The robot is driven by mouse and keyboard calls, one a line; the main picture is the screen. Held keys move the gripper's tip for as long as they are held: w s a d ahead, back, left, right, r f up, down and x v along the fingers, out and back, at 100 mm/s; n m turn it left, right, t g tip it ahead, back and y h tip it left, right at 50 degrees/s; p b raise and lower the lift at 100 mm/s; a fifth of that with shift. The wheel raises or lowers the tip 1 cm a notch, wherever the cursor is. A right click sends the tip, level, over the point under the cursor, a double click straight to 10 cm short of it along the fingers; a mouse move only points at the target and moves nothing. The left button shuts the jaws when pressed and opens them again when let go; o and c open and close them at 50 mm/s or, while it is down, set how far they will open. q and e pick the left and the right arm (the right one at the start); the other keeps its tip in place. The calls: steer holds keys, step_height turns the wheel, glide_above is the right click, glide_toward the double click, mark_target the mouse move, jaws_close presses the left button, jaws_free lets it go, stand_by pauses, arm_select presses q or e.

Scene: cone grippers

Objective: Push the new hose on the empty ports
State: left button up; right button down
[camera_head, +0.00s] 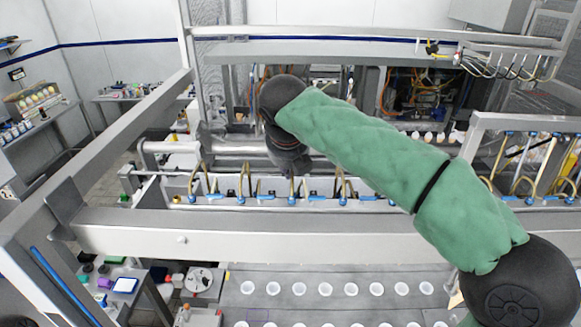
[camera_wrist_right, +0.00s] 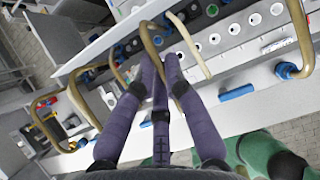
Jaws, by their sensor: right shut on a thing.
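A row of tan hoses (camera_head: 244,178) with blue fittings (camera_head: 292,201) runs along the machine's rail in the head view. My right gripper (camera_head: 290,170) reaches down over this row, small and dark there. In the right wrist view its purple fingers (camera_wrist_right: 162,62) are closed together on a tan-brown hose (camera_wrist_right: 148,42) that arches between the tips. A paler hose (camera_wrist_right: 190,45) runs just right of the fingers. A blue fitting (camera_wrist_right: 237,92) lies on the white ledge with no hose visible on it. Another hose (camera_wrist_right: 304,38) bends into a blue fitting at the right. My left gripper is out of view.
A grey beam (camera_head: 250,236) crosses in front of the hose row. Before it, a grey plate (camera_head: 290,275) holds rows of white cups. More hoses (camera_wrist_right: 80,98) loop at the left of the wrist view. Metal posts and rails frame the machine.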

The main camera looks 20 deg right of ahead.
steer(key=shift+f, duration=0.1)
stand_by(0.3)
steer(key=c, duration=0.9)
jaws_free()
steer(key=shift+r, duration=0.2)
steer(key=shift+r+p, duration=1.15)
steer(key=shift+p, duration=0.25)
steer(key=shift+r, duration=1.15)
